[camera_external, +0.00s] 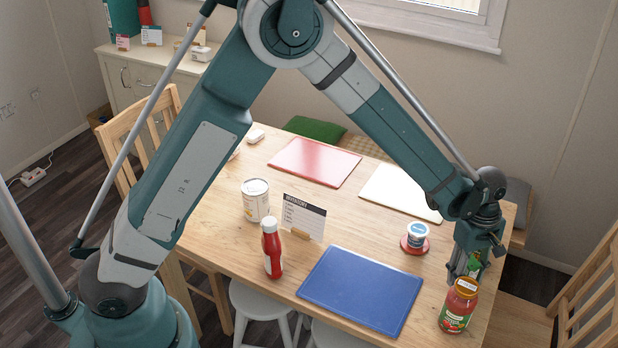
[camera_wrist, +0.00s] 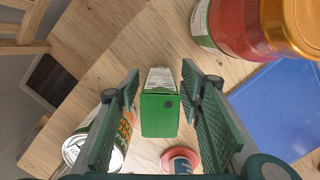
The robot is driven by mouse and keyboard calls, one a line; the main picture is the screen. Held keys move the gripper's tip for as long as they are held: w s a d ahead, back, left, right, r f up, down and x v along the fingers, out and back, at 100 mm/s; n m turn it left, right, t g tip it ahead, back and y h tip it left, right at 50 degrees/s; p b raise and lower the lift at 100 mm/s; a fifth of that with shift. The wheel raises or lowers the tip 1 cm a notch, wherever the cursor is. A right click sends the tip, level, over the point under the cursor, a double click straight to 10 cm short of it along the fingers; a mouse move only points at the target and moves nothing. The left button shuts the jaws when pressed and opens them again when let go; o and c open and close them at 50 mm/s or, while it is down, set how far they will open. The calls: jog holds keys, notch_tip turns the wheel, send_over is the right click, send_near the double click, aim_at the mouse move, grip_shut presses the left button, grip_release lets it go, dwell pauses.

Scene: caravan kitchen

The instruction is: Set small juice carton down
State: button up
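The small juice carton (camera_wrist: 160,115) has a green face towards the wrist camera and a printed white side. It is between the two fingers of my gripper (camera_wrist: 160,80), with narrow gaps showing on both sides, so the fingers look open around it. In the external view a bit of the green carton (camera_external: 474,264) shows below my gripper (camera_external: 462,268), at the table's right side just behind a red sauce jar (camera_external: 458,307). The carton's base is hidden, so its contact with the table cannot be made out.
The sauce jar with its gold lid is close in the wrist view (camera_wrist: 250,25). A small blue-and-white tub (camera_external: 417,235) is on a red disc. A blue board (camera_external: 360,290), ketchup bottle (camera_external: 271,250) and inventory card (camera_external: 303,215) are left.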

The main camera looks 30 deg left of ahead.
jog(key=r, duration=0.4)
jog(key=r+p, duration=0.1)
jog(key=r, duration=0.3)
jog(key=w+a+r+p, duration=0.1)
jog(key=r, duration=0.3)
dwell(0.6)
jog(key=shift+w+a+r, duration=0.15)
jog(key=shift+a+r, duration=0.2)
jog(key=shift+a, duration=0.1)
jog(key=a+r+m+t, duration=0.1)
jog(key=a+r, duration=0.5)
jog(key=a, duration=0.5)
jog(key=a+r+m+t+h, duration=0.1)
jog(key=a+r+m+t, duration=0.1)
jog(key=a+r, duration=0.65)
jog(key=a+r+m+t, duration=0.1)
jog(key=a+r, duration=0.2)
jog(key=a, duration=1)
jog(key=s+a+m+t, duration=0.1)
jog(key=s+a, duration=0.4)
jog(key=a, duration=0.3)
jog(key=s+a+m+t+y, duration=0.1)
jog(key=s+a+m, duration=0.1)
jog(key=s+a, duration=0.4)
jog(key=s+a+m+t+y, duration=0.1)
jog(key=s+a, duration=0.4)
jog(key=a, duration=0.7)
jog(key=shift+s+a+r+m+t, duration=0.2)
jog(key=shift+s+r+m+t, duration=0.2)
jog(key=shift+m+t, duration=0.15)
